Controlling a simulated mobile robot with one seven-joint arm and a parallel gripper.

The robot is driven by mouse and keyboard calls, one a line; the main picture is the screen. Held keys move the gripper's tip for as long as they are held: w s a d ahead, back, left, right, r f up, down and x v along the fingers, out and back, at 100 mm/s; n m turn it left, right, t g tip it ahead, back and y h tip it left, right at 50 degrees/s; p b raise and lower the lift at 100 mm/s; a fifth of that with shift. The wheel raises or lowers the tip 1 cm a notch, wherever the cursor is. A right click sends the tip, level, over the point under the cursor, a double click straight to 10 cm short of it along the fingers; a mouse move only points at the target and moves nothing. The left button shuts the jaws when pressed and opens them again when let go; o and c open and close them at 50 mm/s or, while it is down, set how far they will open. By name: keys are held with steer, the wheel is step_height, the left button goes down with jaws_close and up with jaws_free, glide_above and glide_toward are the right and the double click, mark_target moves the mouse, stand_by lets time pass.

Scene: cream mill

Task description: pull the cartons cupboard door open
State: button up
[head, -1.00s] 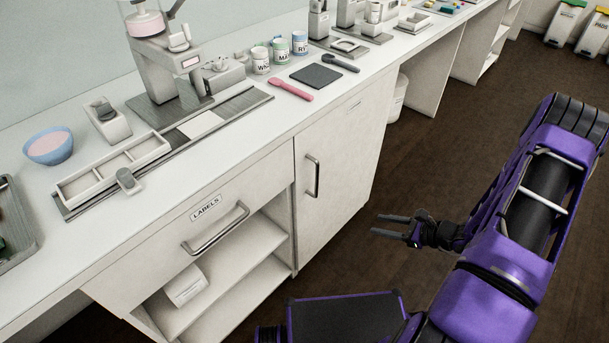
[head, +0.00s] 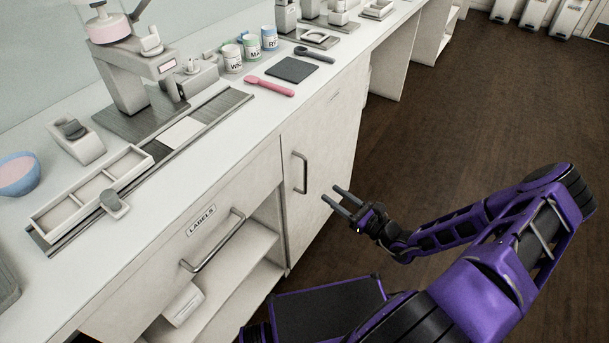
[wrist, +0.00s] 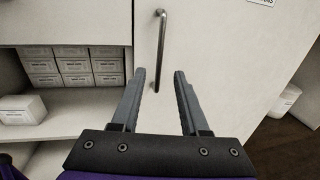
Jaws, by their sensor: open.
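The cupboard door (head: 320,165) is a pale panel under the counter, right of the drawer and open shelves. It looks closed. Its vertical metal bar handle (head: 300,172) is near the door's left edge. In the wrist view the door (wrist: 215,60) fills the middle and right, with the handle (wrist: 161,45) ahead, lined up between the fingers. My gripper (head: 332,193) is open and empty, in front of the door and a little right of the handle, apart from it. Its two grey fingers also show in the wrist view (wrist: 160,75). A sign at the door's top right (wrist: 264,2) is cut off.
A drawer marked LABELS (head: 165,245) with a bar handle sits left of the door, above open shelves. The wrist view shows stacked small boxes (wrist: 72,66) and a loose white box (wrist: 22,108) there. The counter (head: 235,110) holds jars and equipment. Dark floor (head: 450,110) is clear to the right.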

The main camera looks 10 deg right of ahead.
steer(key=b, duration=0.1)
glide_above(305, 191)
steer(key=shift+w, duration=0.3)
steer(key=shift+c, duration=0.2)
jaws_close()
steer(key=shift+d, duration=0.1)
stand_by(1.1)
